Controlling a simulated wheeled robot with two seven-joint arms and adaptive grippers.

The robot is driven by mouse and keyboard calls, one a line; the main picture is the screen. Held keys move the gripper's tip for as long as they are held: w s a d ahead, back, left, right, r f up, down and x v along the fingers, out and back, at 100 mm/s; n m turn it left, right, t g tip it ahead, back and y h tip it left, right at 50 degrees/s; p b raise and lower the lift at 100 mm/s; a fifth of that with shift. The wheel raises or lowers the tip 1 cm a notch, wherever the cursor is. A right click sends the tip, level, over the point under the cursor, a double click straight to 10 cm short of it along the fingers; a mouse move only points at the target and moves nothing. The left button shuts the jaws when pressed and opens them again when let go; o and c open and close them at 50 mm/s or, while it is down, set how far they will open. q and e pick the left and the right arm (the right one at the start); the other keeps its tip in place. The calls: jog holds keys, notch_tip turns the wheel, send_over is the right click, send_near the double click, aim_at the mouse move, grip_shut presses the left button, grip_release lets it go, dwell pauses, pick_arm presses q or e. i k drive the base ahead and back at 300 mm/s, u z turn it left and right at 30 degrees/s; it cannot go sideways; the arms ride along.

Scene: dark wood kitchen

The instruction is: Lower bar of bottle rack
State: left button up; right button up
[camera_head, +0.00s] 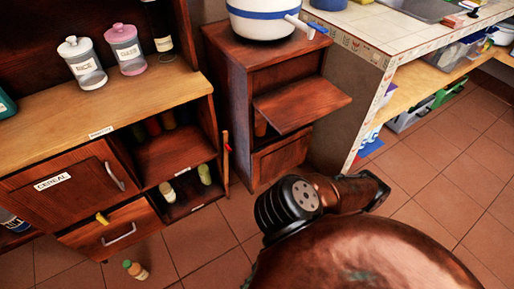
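The bottle rack (190,204) seems to be the open shelf section at the right end of the wooden cabinet. Two small bottles stand on its lower shelf, one pale (167,192) and one greenish (204,174). Several darker bottles stand in shadow on the shelf above. A thin wooden bar (225,165) stands upright at the rack's right front edge, with a small red piece on it. It looks like the rack's bar in a raised position, but its hinge is too small to make out. Neither gripper is in view; only copper and black parts of my body show at the bottom.
A small bottle (136,270) stands on the tiled floor before the drawers. A small cabinet (262,60) with a tilted-out flap (302,101) stands to the right, under a white pot (262,20). Jars (82,63) stand on the wooden counter.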

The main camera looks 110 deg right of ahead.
aim_at(226, 148)
jog(key=k, duration=1.6)
jog(key=z, duration=1.6)
jog(key=k, duration=0.65)
jog(key=z, duration=0.55)
jog(key=i, duration=1.05)
jog(key=u, duration=0.2)
